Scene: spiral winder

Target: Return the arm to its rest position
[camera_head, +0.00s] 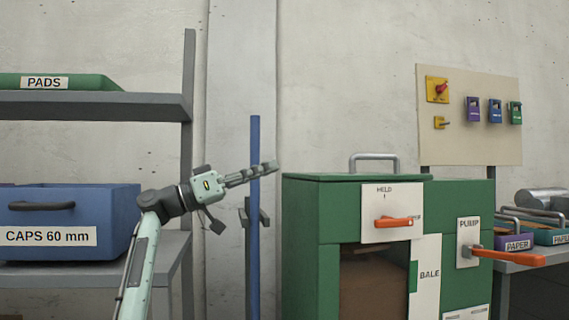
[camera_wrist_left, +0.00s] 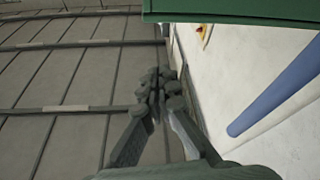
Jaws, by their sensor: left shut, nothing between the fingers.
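My left arm (camera_head: 145,250) rises from the lower left in the head view and bends at the wrist. My left gripper (camera_head: 268,167) points right and slightly up, in front of the blue pole, and is shut and empty. In the left wrist view its fingers (camera_wrist_left: 158,88) are together with nothing between them. My right gripper is in neither view.
A green baler (camera_head: 300,240) with orange handles stands right of the gripper. A shelf (camera_head: 90,106) and a blue caps bin (camera_head: 110,205) are at left. The blue pole (camera_head: 255,225) stands by the wall. A switch panel (camera_head: 470,145) hangs at right.

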